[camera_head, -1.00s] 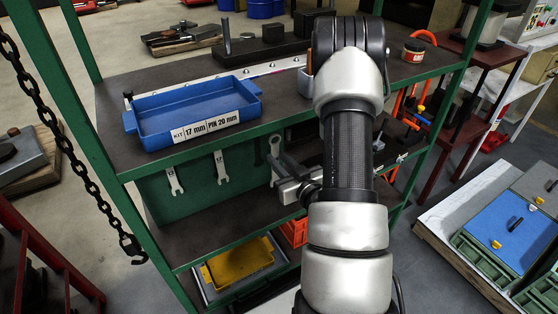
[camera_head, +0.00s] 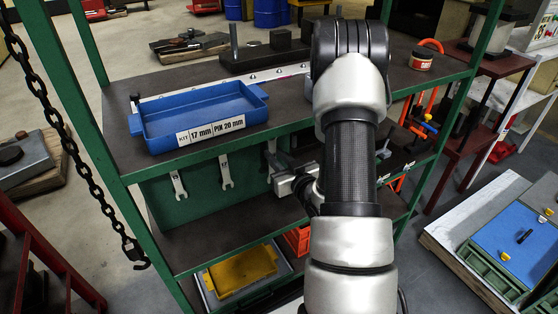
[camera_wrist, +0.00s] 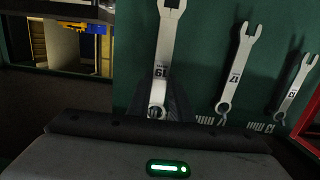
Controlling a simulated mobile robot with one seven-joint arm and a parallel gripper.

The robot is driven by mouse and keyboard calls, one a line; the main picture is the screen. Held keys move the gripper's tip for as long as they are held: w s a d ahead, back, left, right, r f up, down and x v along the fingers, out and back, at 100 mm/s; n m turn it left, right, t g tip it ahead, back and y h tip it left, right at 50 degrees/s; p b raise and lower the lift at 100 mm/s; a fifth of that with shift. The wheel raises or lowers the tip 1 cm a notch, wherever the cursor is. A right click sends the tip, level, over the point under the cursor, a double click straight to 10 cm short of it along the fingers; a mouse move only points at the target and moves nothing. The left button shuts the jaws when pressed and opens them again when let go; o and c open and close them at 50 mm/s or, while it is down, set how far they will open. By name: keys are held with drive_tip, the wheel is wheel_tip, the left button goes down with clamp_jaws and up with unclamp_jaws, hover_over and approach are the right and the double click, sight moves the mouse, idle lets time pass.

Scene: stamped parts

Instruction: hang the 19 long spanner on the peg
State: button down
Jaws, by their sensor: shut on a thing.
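The long 19 spanner (camera_wrist: 167,40) is pale metal with an open jaw at one end. The wrist view shows it upside down, with the 19 label mid-shaft and the other end low between my fingers. My gripper (camera_wrist: 168,108) is shut on it near that end, in front of the green board (camera_wrist: 205,25). In the head view the spanner (camera_head: 271,147) is partly hidden by my gripper (camera_head: 280,168). The peg for it cannot be made out behind my fingers; whether the spanner touches it I cannot tell.
A 17 spanner (camera_wrist: 236,70) and a smaller spanner (camera_wrist: 296,90) hang beside it on the board. A blue tray (camera_head: 160,143) stands on the shelf top above. A yellow tray (camera_head: 243,271) lies on the lower shelf. A chain (camera_head: 80,165) hangs at left.

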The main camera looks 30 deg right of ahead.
drive_tip(key=shift+w+f+b, duration=0.1)
drive_tip(key=shift+w+b, duration=0.45)
drive_tip(key=shift+w, duration=0.75)
drive_tip(key=shift+w+f+b, duration=0.35)
drive_tip(key=shift+w+b, duration=0.2)
drive_tip(key=shift+b, duration=0.35)
drive_tip(key=c, duration=1.5)
unclamp_jaws()
